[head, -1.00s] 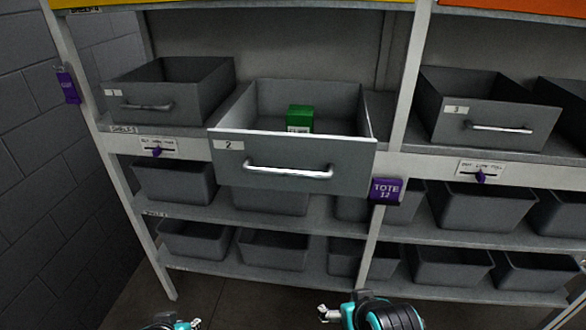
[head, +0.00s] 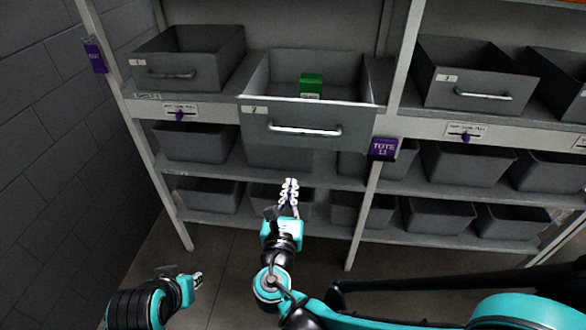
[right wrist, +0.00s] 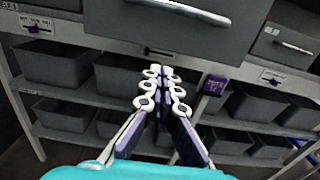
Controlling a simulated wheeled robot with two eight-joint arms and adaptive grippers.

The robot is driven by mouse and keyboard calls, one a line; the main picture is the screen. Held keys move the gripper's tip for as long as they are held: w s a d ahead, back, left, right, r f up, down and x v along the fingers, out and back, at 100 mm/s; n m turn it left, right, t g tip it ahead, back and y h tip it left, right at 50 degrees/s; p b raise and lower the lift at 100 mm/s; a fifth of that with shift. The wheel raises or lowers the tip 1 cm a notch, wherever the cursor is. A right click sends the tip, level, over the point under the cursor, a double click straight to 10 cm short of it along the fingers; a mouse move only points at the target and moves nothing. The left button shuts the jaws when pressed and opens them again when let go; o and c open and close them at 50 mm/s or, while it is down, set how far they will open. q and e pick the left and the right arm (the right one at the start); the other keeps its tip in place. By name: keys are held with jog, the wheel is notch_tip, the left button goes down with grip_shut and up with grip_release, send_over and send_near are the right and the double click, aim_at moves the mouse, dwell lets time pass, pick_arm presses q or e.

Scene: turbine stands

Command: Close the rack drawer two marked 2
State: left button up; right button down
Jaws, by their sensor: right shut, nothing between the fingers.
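The grey drawer marked 2 (head: 345,124) is pulled out of the rack, with a silver bar handle (head: 304,131) on its front. A green box (head: 311,84) lies inside it. My right gripper (head: 289,186) is shut and empty, below the drawer front and apart from it, pointing towards the rack. In the right wrist view the drawer front (right wrist: 200,38) is above the closed fingers (right wrist: 160,75). My left gripper (head: 198,280) is low at the left, far from the drawer; its finger gap is too small to tell.
Other grey drawers stand at left (head: 197,72) and right (head: 480,95) on the same shelf. Grey totes fill the lower shelves. A purple tote sign (head: 383,149) hangs on the rack post, right of the drawer. A brick wall (head: 50,150) is at left. Open floor lies before the rack.

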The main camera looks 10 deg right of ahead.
aim_at(299, 146)
jog(key=b+x, duration=0.1)
jog(key=x, duration=1.2)
jog(key=shift+w+d+f, duration=0.1)
jog(key=shift+w+d, duration=0.05)
jog(key=shift+w, duration=0.1)
jog(key=shift+w+d, duration=0.2)
jog(key=shift+w, duration=0.3)
jog(key=b+x, duration=0.1)
jog(key=x, duration=2.2)
jog(key=shift+w+d+f+b, duration=0.1)
jog(key=shift+w+b, duration=0.25)
jog(key=shift+w, duration=0.05)
